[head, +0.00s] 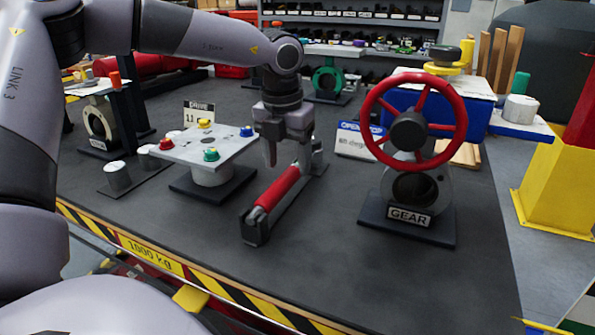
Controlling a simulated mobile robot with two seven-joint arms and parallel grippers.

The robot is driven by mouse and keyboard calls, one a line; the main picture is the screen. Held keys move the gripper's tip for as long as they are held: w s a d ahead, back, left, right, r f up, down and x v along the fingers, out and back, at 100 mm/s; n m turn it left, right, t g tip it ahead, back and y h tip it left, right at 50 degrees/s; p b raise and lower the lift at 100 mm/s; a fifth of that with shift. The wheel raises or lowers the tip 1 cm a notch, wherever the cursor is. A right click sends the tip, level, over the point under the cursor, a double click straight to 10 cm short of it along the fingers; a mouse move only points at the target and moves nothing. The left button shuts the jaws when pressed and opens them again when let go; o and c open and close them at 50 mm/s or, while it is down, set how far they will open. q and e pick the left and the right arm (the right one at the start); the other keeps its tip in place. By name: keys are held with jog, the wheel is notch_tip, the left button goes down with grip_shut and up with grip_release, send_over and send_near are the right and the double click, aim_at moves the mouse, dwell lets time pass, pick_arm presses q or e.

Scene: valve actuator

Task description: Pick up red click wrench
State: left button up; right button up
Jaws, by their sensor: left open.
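The red click wrench (277,188) lies in a dark holder on the dark grey table, slanting from lower left to upper right. Its red handle shows; its far end is partly hidden behind my gripper. My left gripper (287,160) points down over the upper part of the wrench, jaws open. One fingertip shows left of the handle's upper end, the other near the far part of the wrench. I cannot tell whether they touch it. My right gripper is not in view.
A white plate with coloured knobs (207,144) stands left of the wrench. A valve with a red handwheel (415,122) on a base marked GEAR stands to the right. An operation sign (357,141) is behind. Bare tabletop (320,275) lies in front, up to a striped edge.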

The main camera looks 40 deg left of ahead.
aim_at(290, 171)
pick_arm(q)
jog(key=f, duration=0.4)
jog(key=shift+w+f, duration=0.35)
jog(key=shift+f, duration=0.05)
grip_shut()
jog(key=shift+r, duration=0.1)
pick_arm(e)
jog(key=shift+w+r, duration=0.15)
pick_arm(q)
jog(key=shift+w+r, duration=0.1)
